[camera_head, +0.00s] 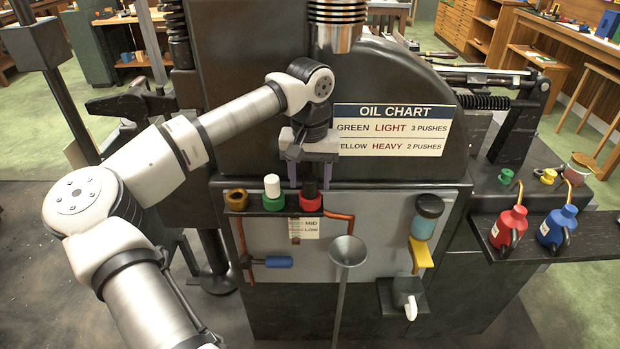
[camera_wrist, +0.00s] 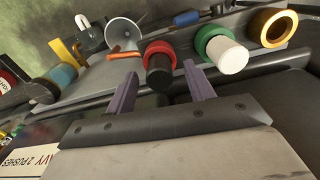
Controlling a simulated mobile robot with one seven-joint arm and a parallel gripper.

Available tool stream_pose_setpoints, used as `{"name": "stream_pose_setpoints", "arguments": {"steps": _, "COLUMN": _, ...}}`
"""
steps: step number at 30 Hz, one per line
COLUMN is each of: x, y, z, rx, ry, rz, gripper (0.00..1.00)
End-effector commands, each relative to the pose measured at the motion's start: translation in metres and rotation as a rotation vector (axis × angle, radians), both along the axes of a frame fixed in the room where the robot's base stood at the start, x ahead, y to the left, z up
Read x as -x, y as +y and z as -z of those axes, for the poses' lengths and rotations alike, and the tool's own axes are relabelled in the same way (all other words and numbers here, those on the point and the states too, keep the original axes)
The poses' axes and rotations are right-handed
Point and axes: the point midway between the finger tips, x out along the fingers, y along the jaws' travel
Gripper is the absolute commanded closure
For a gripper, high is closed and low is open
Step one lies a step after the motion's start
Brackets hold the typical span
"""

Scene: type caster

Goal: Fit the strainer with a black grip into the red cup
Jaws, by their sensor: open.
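The red cup (camera_head: 311,203) stands on the ledge of the machine's front panel, right of a green cup (camera_head: 273,204). The strainer's black grip (camera_head: 309,187) stands upright at the red cup's mouth. In the wrist view, the black grip (camera_wrist: 159,78) shows in front of the red cup's rim (camera_wrist: 160,47). The strainer's lower part is hidden, so I cannot tell how deep it sits. My gripper (camera_head: 310,182) is open above the red cup, pointing down, with one purple finger on each side of the grip. It also shows in the wrist view (camera_wrist: 161,72); the fingers look apart from the grip.
A white grip (camera_head: 272,185) stands in the green cup, close to my left finger. A brass cup (camera_head: 236,200) is farther left. A grey funnel (camera_head: 347,251) stands below right. A blue-and-black jar (camera_head: 427,215) and red and blue oil cans (camera_head: 509,229) are to the right.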

Motion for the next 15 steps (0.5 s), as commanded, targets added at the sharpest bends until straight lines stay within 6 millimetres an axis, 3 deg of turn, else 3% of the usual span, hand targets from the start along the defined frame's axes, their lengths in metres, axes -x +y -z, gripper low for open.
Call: {"name": "stream_pose_setpoints", "arguments": {"steps": 15, "x": 0.000, "y": -0.001, "z": -0.106, "rx": 0.001, "ry": -0.003, "rz": 0.001, "gripper": 0.47}}
